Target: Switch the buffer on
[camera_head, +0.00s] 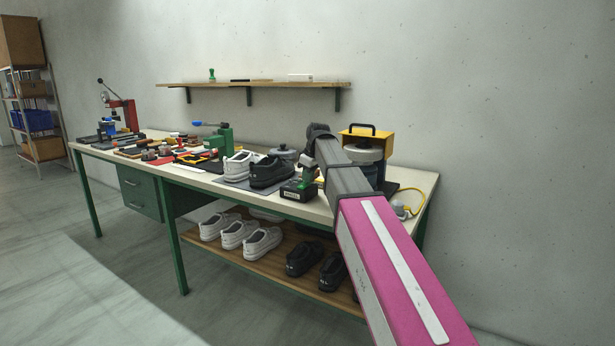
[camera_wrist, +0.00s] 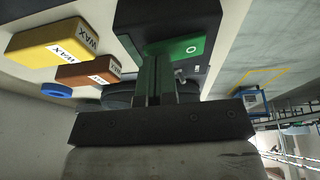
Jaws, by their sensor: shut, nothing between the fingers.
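In the wrist view a dark box, which looks like the buffer's base (camera_wrist: 155,18), fills the top middle. A green plate (camera_wrist: 165,46) on it carries a round white mark and a small pale switch (camera_wrist: 194,68). Dark round wheels (camera_wrist: 118,97) show behind my fingers. My gripper (camera_wrist: 158,58) is shut and empty, its fingertips close to the green plate just left of the switch; I cannot tell if they touch. In the head view a black labelled base (camera_head: 290,192) stands at the bench's front edge below my wrist, seemingly the same buffer; my arm hides part of it.
A yellow wax block (camera_wrist: 42,48) and a brown wax block (camera_wrist: 85,73) lie beside the buffer. White and black shoes (camera_head: 268,172) stand left of it on the bench (camera_head: 200,183). A yellow box with a black handle (camera_head: 375,141) is behind my arm. A shelf (camera_head: 270,84) hangs above.

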